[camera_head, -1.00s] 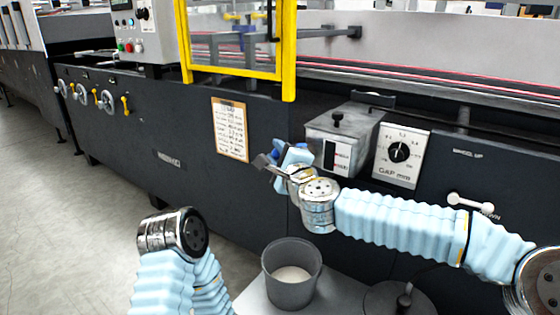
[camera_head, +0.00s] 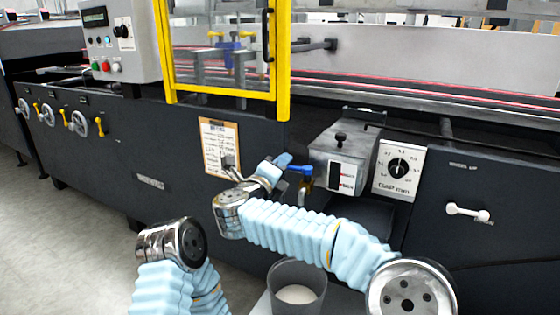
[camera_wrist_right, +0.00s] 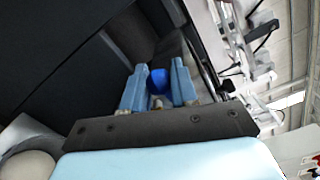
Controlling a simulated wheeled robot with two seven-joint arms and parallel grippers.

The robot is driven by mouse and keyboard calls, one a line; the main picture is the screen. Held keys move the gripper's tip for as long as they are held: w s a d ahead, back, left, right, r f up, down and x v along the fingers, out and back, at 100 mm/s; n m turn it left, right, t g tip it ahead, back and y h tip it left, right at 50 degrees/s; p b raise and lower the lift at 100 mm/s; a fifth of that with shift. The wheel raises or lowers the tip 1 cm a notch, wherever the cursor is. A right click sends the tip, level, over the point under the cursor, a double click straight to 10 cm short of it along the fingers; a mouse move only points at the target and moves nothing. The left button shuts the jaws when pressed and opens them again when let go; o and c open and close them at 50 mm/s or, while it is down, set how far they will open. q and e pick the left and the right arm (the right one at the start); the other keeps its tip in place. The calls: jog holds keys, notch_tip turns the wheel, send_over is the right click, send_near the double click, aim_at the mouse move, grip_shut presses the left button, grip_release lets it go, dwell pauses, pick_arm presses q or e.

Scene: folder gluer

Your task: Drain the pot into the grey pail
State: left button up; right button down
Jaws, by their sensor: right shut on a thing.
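The grey pot (camera_head: 339,160) with a black lid knob and a level gauge is mounted on the machine's front. Below its left side is a brass valve (camera_head: 306,184) with a blue handle (camera_head: 301,170); the handle also shows between my fingers in the right wrist view (camera_wrist_right: 158,81). My right gripper (camera_head: 284,163) is shut on the blue handle, its wrist to the left of it. The grey pail (camera_head: 285,300) stands in front of the machine, below the valve in the picture, with whitish content inside. My left arm shows at lower left; its gripper is out of view.
A gap dial plate (camera_head: 399,170) is right of the pot, and a white lever (camera_head: 468,212) is further right. A paper sheet (camera_head: 218,147) hangs on the dark panel. A yellow-framed guard (camera_head: 283,60) rises above. Open floor (camera_head: 60,240) lies at left.

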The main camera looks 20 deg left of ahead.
jog(key=h+p, duration=0.1)
jog(key=w+m+h+p, duration=0.1)
jog(key=shift+m+g+h, duration=0.3)
jog(key=shift+h, duration=0.1)
jog(key=shift+w+m+h+p, duration=0.2)
jog(key=shift+m+h+p, duration=0.15)
jog(key=shift+m+h, duration=0.05)
jog(key=shift+d+f+g, duration=0.1)
jog(key=shift+g, duration=0.2)
jog(key=c, duration=0.9)
grip_release()
